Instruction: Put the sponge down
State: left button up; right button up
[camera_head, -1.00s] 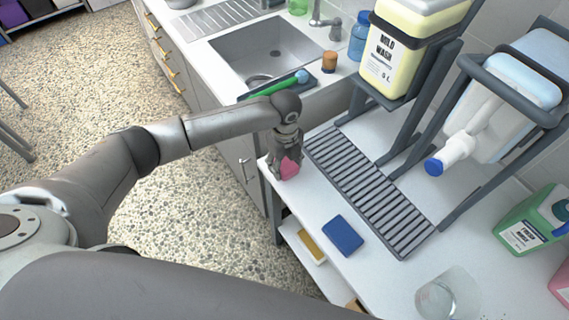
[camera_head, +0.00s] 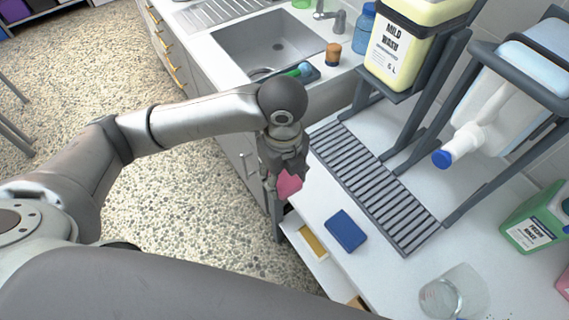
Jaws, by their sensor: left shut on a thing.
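My left gripper (camera_head: 283,182) is shut on a pink sponge (camera_head: 289,185). Its fingers point down, and part of the sponge is hidden behind them. The gripper and sponge show at the front edge of the white counter (camera_head: 385,285), left of the slatted drain grate (camera_head: 370,190). I cannot tell whether the sponge touches the counter. A blue sponge (camera_head: 346,230) lies flat on the counter between the front edge and the grate. My right gripper is not in view.
A clear glass (camera_head: 450,293) stands at the lower right. The mild wash container (camera_head: 405,45) and a tilted clear container (camera_head: 510,95) sit in dark racks behind the grate. The sink (camera_head: 265,45) is at the back.

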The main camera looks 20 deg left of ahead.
pick_arm(q)
jog(key=shift+s+d+r, duration=0.1)
jog(key=shift+s+r, duration=0.15)
jog(key=shift+s, duration=0.3)
jog(key=n, duration=0.2)
jog(key=a+r+n, duration=0.1)
jog(key=n, duration=0.1)
jog(key=a+n, duration=0.1)
jog(key=n, duration=0.2)
jog(key=shift+w+a+r, duration=0.15)
jog(key=shift+a+r, duration=0.05)
jog(key=shift+r, duration=0.1)
jog(key=a+r+n, duration=0.4)
jog(key=a+n, duration=0.1)
jog(key=n, duration=1.3)
jog(key=shift+s+a+r+n, duration=0.15)
jog(key=shift+s+r+n, duration=0.05)
jog(key=shift+s+n, duration=0.1)
